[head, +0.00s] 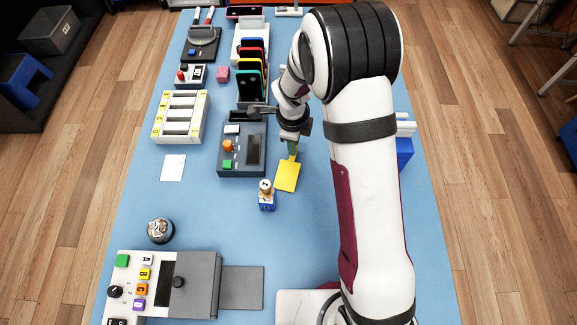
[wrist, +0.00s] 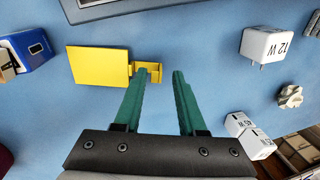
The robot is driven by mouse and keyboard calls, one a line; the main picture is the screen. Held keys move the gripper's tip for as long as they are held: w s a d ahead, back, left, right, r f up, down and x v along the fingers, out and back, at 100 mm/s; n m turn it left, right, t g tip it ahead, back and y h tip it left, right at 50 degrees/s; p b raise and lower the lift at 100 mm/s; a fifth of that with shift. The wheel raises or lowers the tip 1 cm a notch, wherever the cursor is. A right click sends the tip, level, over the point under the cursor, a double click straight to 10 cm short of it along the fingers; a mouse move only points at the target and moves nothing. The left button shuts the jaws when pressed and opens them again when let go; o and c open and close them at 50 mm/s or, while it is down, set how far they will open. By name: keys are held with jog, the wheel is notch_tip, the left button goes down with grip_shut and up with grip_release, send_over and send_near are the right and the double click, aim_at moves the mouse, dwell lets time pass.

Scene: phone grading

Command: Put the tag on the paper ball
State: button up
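The tag is a flat yellow plate (head: 288,176) with a small clip-like end, lying on the blue mat right of the dark grey device. In the wrist view the tag (wrist: 98,66) lies left of my gripper (wrist: 160,72). My gripper's green fingers are apart, with nothing held between them. The left fingertip overlaps the tag's clip end in the picture; I cannot tell whether they touch. In the head view my gripper (head: 293,151) is at the tag's far end.
A small blue box (head: 267,202) stands near the tag. The dark grey device (head: 242,166) is just left of my gripper.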

jog(key=shift+f, duration=0.35)
grip_shut()
jog(key=shift+r, duration=0.1)
